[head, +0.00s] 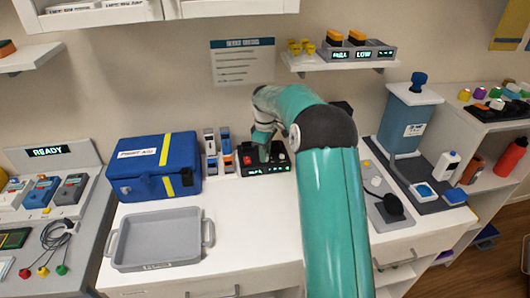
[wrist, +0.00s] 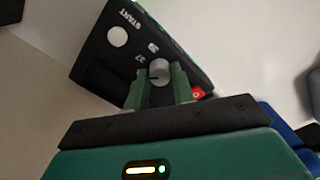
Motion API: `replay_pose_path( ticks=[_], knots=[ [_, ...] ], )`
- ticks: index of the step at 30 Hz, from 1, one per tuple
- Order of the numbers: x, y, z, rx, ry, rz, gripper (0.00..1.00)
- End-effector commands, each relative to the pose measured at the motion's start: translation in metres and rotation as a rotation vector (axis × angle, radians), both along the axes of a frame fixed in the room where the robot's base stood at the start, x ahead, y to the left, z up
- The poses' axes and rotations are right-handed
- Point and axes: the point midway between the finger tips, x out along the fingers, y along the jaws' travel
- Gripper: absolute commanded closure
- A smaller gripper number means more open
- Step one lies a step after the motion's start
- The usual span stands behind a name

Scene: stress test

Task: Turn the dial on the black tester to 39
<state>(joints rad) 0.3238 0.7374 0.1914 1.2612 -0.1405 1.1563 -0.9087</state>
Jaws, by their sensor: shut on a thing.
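The black tester (head: 252,171) stands on the white counter against the wall, with a lit green display on its front that is too small to read. In the wrist view the tester's face (wrist: 105,55) shows a white START button (wrist: 117,36), printed numbers including 39 and 37, and a red switch (wrist: 198,93). The grey round dial (wrist: 159,70) sits beside these numbers. My gripper (wrist: 160,82) has its two green fingers on either side of the dial, shut on it. In the head view my gripper (head: 264,152) is over the tester, partly hiding its controls. The dial's exact setting cannot be read.
A blue first aid case (head: 140,172) and upright blue and orange boxes (head: 218,145) stand left of the tester. A grey tray (head: 130,261) lies at the front left. A shelf with boxes (head: 345,58) hangs above. A grey-blue dispenser (head: 400,122) stands at right.

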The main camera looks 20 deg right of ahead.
Motion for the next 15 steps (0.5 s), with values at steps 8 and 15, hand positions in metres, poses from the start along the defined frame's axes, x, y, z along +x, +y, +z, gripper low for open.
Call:
replay_pose_path(
  ticks=[8, 15],
  knots=[
    [0.0004, 0.0004, 0.0007, -0.002, -0.001, -0.246, 0.98],
    [0.0004, 0.0004, 0.0007, 0.000, -0.001, -0.476, 0.98]
  ],
)
